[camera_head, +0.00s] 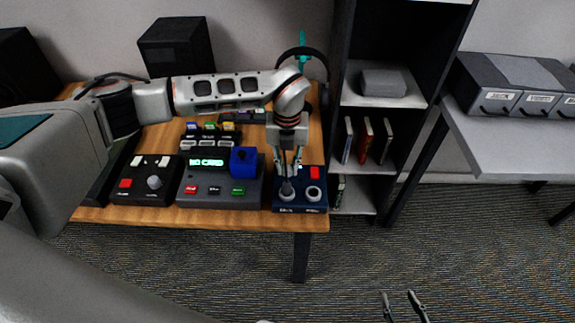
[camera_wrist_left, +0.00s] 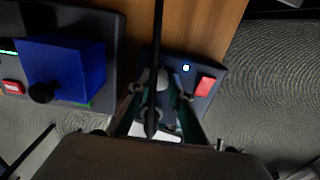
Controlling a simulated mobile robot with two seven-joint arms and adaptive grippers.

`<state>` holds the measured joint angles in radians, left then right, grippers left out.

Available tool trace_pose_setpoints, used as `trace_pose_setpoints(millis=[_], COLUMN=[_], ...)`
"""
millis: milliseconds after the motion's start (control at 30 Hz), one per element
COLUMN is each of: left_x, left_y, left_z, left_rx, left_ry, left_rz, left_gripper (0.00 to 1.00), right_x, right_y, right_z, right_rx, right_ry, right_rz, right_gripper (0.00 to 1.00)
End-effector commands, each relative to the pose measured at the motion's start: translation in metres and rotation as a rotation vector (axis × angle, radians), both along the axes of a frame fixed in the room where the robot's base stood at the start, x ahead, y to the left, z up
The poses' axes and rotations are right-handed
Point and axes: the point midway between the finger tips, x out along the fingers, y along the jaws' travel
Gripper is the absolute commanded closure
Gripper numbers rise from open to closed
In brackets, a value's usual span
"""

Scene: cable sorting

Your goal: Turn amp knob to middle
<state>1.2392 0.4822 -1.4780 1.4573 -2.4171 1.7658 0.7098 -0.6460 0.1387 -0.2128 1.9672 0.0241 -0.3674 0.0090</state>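The amp (camera_head: 300,206) is a dark blue box at the right front corner of the wooden table. It has two round grey knobs, a left knob (camera_head: 287,192) and a right knob (camera_head: 314,193), and a red switch (camera_head: 314,172). My left gripper (camera_head: 290,174) points down over the left knob with its fingers apart. In the left wrist view the amp (camera_wrist_left: 215,70) lies beneath the fingers, which partly hide it. I cannot tell whether they touch the knob. My right gripper (camera_head: 405,303) is open and empty at the bottom, over the floor.
A grey box with a card display and a blue cube (camera_head: 243,162) stands left of the amp. A black box with a joystick (camera_head: 154,183) is further left. A dark shelf (camera_head: 340,100) rises behind on the right. A grey table (camera_head: 515,145) stands at far right.

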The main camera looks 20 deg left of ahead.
Motion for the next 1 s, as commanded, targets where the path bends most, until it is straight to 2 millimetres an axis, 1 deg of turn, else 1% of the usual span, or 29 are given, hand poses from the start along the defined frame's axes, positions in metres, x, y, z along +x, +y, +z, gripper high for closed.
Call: trace_pose_setpoints(millis=[167,367,567,1000], left_x=[0.000,0.000,0.000,0.000], left_y=[0.000,0.000,0.000,0.000], left_z=[0.000,0.001,0.002,0.001], left_rx=[0.000,0.001,0.002,0.001], left_ry=[0.000,0.001,0.001,0.001], left_rz=[-0.016,-0.093,-0.244,-0.661], left_gripper=[1.00,1.00,1.00,1.00], right_x=[-0.002,-0.003,-0.001,0.003], right_y=[0.000,-0.001,-0.001,0.000], right_z=[-0.002,0.000,0.008,0.026], right_rx=[-0.001,-0.002,-0.002,-0.001], right_ry=[0.006,0.009,0.005,-0.009], right_rz=[0.000,0.000,0.000,0.000], right_gripper=[0.60,0.60,0.60,0.60])
